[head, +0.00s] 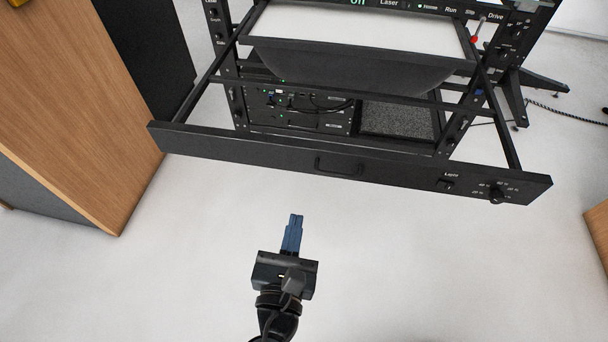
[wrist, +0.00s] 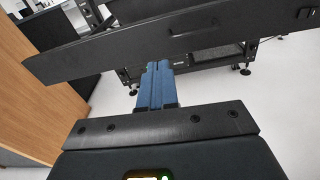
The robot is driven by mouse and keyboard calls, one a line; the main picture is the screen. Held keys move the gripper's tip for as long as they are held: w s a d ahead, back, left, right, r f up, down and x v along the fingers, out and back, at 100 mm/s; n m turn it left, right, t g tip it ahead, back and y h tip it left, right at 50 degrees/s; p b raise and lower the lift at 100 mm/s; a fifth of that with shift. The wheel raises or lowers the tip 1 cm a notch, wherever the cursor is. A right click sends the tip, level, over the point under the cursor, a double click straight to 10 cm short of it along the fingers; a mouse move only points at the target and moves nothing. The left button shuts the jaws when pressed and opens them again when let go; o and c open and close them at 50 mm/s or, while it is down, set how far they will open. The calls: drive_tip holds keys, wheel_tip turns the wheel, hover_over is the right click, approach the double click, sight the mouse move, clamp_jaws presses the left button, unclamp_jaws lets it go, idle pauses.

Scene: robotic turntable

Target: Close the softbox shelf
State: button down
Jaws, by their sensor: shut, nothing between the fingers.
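The softbox shelf (head: 258,157) is a black drawer pulled out of a black rack, with the dark softbox (head: 360,60) and its white top between its side rails. Its front panel has a handle (head: 338,168) in the middle and a knob at the right end. The fingers (wrist: 156,68) also show in the wrist view.
A wooden cabinet (head: 75,110) stands close on the left. Another wooden edge (head: 597,235) shows at the far right. The rack (head: 240,100) holds equipment below the shelf. The pale floor (head: 430,270) in front of the panel is clear.

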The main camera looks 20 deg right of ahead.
drive_tip(key=b, duration=0.2)
approach(306, 151)
drive_tip(key=shift+n+t+h, duration=0.3)
drive_tip(key=x, duration=0.6)
drive_tip(key=shift+w+d+f, duration=0.2)
drive_tip(key=shift+w+f, duration=0.1)
drive_tip(key=shift+w, duration=0.05)
drive_tip(key=shift+w, duration=0.1)
